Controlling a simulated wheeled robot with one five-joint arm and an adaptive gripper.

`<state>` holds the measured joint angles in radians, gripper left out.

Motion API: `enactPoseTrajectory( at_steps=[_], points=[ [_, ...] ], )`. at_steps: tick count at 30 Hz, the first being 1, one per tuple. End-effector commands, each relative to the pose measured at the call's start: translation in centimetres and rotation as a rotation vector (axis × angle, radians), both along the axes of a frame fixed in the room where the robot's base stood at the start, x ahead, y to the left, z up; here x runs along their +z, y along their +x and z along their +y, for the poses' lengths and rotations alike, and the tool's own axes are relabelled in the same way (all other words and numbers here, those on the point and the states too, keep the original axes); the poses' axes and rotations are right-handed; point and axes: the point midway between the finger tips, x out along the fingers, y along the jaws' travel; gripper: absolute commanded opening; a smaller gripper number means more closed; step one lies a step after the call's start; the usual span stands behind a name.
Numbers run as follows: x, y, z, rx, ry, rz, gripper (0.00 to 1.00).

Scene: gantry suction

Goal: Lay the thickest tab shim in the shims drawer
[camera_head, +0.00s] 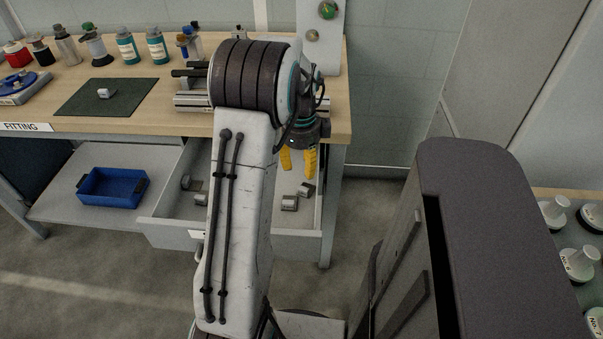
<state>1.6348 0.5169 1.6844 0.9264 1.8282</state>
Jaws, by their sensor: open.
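An open grey drawer (164,231) juts out under the bench top. Small grey metal blocks lie in it: one (186,182) and another (201,199) on the left, one (289,203) and another (305,189) on the right. Another small grey piece (106,93) lies on the dark green mat on the bench. I cannot tell which is a tab shim or which is thickest. My gripper (298,163), with yellow fingers, is open and empty, pointing down over the drawer's right part. My arm hides the drawer's middle and most of its label.
The wooden bench (45,108) carries several bottles at the back, a blue round fixture (22,88) at left and a metal rail device (190,102) partly behind my arm. A blue tray (113,187) sits on the lower shelf. Another table with several white-topped parts stands at far right.

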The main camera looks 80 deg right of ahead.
Motion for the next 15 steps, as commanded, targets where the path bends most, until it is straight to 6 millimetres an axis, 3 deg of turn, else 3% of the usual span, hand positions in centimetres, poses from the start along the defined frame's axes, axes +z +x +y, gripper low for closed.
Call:
enactPoseTrajectory(
  at_steps=[6, 15],
  points=[
    [1.5, 0.0, 0.0, 0.0, -0.001, 0.0, 0.42],
    [1.8, 0.0, 0.0, 0.001, 0.0, 0.0, 0.42]
  ],
)
